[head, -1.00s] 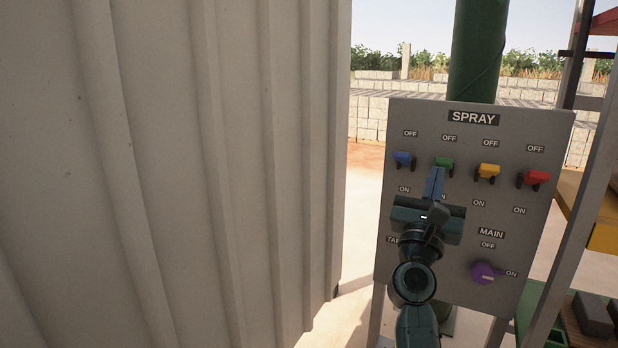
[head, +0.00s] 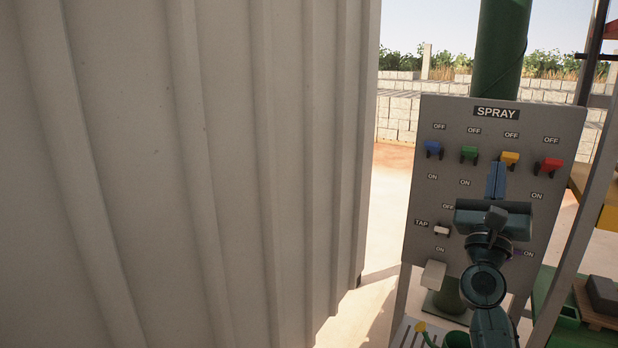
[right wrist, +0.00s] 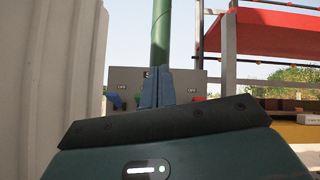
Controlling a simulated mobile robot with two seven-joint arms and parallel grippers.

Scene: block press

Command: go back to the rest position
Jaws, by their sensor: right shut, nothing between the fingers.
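My right gripper (head: 496,180) is in front of the grey SPRAY panel (head: 425,262) in the head view. Its blue fingers are shut together and empty, overlapping the panel below the yellow switch. It also shows in the right wrist view (right wrist: 157,88), pointing at the panel. The panel has a blue switch (head: 433,149), a green switch (head: 469,154), a yellow switch (head: 509,160) and a red switch (head: 548,166), all up near their OFF labels. A pale TAP switch (head: 441,230) is at lower left. The gripper's wrist hides most of the MAIN area. My left gripper is not in view.
A corrugated pale wall (head: 230,160) fills the left. A green post (head: 500,45) stands behind the panel. At the right are a metal frame (head: 580,220) and a grey block (head: 603,294) on a pallet. Open ground (head: 390,200) shows between wall and panel.

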